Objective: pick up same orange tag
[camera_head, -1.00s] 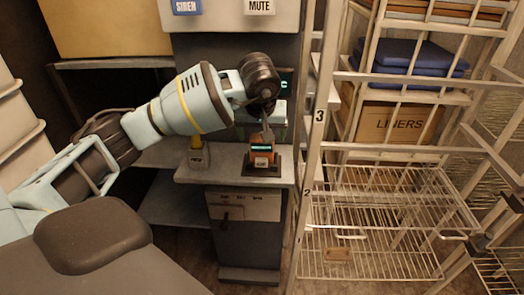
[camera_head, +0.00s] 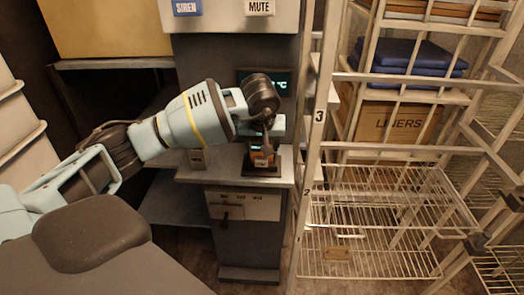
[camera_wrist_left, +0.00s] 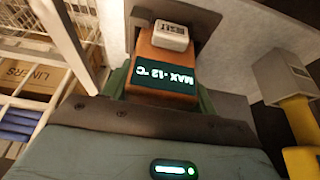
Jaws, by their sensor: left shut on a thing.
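The orange tag (camera_head: 261,158) has a dark display and stands on the small grey counter. In the left wrist view the orange tag (camera_wrist_left: 148,57) shows "MAX -12 °C" and a white label block. My left gripper (camera_head: 263,140) reaches down onto it from above. In the left wrist view the green fingers of my left gripper (camera_wrist_left: 160,92) lie on either side of the tag, shut on it. A dark holder (camera_head: 262,170) is right at the tag; whether the tag touches it cannot be told. My right gripper is not in view.
A grey box with a yellow part (camera_wrist_left: 300,110) stands beside the tag on the counter (camera_head: 215,173). A white wire rack (camera_head: 385,225) stands close on the right, with a liners box (camera_head: 395,125) and blue folded things (camera_head: 410,60) on its shelves.

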